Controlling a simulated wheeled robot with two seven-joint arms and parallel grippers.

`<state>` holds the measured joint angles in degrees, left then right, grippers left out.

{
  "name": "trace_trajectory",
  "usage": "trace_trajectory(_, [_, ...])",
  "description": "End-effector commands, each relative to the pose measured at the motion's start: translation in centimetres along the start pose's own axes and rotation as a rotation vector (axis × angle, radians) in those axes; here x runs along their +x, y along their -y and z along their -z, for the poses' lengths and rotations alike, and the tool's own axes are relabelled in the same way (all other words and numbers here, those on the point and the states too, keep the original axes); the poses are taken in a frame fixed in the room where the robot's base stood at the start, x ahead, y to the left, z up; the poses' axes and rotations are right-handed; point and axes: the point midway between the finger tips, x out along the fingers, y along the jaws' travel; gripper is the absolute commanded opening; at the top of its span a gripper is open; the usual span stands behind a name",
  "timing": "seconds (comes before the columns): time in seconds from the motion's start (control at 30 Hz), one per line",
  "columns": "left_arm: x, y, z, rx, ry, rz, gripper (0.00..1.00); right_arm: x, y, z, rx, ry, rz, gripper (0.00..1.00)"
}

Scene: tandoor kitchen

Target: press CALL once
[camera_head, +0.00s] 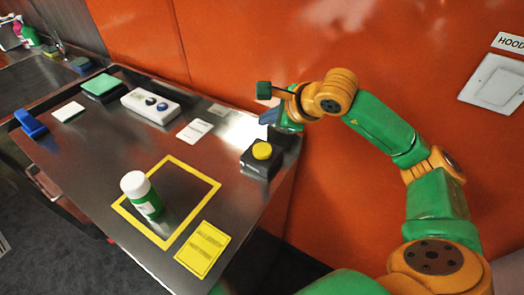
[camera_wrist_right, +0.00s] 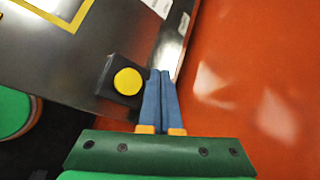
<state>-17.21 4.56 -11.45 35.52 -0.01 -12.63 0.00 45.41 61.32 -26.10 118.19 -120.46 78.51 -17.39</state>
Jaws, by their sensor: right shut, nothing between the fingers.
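A black box (camera_head: 257,166) with a round yellow button (camera_head: 262,150) on top stands near the right edge of the steel counter. Its label is too small to read, so I cannot tell if it says CALL. In the wrist view the yellow button (camera_wrist_right: 128,81) and its black box (camera_wrist_right: 108,78) are just left of my fingers. My right gripper (camera_head: 269,117) is shut and empty, with blue fingers side by side; it also shows in the wrist view (camera_wrist_right: 160,75). It is beyond the button in the head view, apparently above the counter and not touching it. My left gripper is not in view.
A white-lidded green bottle (camera_head: 147,202) stands inside a yellow outline, near a yellow card (camera_head: 202,249). The orange wall carries a HOOD switch (camera_head: 495,84).

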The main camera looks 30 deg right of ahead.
Motion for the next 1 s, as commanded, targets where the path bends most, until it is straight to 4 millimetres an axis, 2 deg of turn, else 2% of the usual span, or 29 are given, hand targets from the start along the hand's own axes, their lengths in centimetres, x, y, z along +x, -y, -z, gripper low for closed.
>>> trace_trajectory(0.03, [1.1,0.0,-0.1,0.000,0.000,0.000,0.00,0.9,-0.7,0.7,0.000,-0.001,-0.001,0.00])
trace_trajectory(0.4, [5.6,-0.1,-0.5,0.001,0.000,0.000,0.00,4.6,-3.4,3.4,0.000,0.000,-0.001,0.00])
trace_trajectory(1.0, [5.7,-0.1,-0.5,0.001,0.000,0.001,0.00,4.7,-3.5,3.4,0.000,0.000,-0.001,0.00])
